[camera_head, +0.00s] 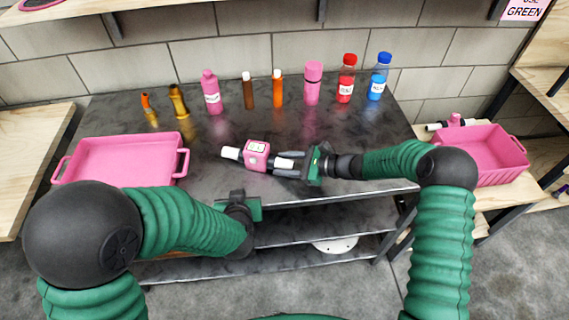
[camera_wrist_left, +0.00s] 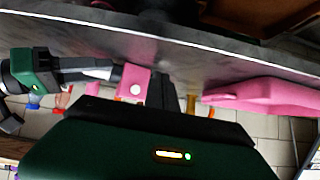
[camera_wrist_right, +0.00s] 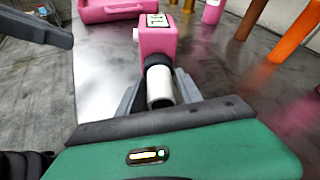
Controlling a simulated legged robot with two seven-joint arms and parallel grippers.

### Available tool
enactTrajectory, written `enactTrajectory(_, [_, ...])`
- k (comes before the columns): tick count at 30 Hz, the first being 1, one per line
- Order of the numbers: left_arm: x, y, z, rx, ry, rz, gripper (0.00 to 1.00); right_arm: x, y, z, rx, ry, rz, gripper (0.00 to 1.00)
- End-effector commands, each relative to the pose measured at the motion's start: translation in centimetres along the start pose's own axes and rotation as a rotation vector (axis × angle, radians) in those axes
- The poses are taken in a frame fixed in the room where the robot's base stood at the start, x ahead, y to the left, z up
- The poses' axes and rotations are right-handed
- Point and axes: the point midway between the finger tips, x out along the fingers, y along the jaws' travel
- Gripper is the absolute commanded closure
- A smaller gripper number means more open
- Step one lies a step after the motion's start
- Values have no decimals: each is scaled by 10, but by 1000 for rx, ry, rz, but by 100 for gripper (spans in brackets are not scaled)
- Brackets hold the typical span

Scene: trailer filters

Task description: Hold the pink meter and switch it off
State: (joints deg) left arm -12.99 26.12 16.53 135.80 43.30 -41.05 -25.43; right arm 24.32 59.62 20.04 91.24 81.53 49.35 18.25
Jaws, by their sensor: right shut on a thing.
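The pink meter (camera_head: 257,148) is a boxy body with a display on top and a white pipe end on each side. My right gripper (camera_head: 290,164) is shut on its right pipe end. In the right wrist view, the two fingers (camera_wrist_right: 158,98) flank the white pipe below the pink body (camera_wrist_right: 157,38). The left wrist view shows the meter (camera_wrist_left: 132,78) with a round white button on its side. My left gripper (camera_wrist_left: 164,90) appears shut and empty, beside the meter in that view. In the head view its fingers are hidden behind its hand at the table's front edge.
A pink tray (camera_head: 183,163) stands on the left of the dark table. Several bottles and tubes line the back, including a pink bottle (camera_head: 211,92), a red one (camera_head: 346,78) and a blue one (camera_head: 378,77). A pink crate (camera_head: 490,160) stands at the right.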

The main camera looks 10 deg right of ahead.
Motion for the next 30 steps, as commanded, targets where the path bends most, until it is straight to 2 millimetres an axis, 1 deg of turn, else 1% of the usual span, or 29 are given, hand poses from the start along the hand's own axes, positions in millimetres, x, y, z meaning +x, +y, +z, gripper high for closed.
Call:
enactTrajectory(1, [3,6,2,10,34,-43,100,0,0,0,0,1,-1,100])
enactTrajectory(2, [4,7,2,17,57,-75,100,0,0,0,0,1,-1,100])
enactTrajectory(6, [1,4,4,45,115,-193,100,-1,0,0,-1,1,-1,100])
enactTrajectory(11, [3,3,1,54,131,-235,100,0,0,0,-1,1,-1,100])
enactTrajectory(14, [12,7,-6,51,133,-235,100,0,0,0,-1,1,-1,100])
enactTrajectory(21, [42,23,-30,51,133,-234,100,0,0,0,0,0,-1,100])
enactTrajectory(24, [52,28,-38,53,132,-233,100,0,0,0,-1,0,-1,100])
enactTrajectory(30, [62,33,-46,54,132,-233,100,-1,0,0,-1,0,-1,100])
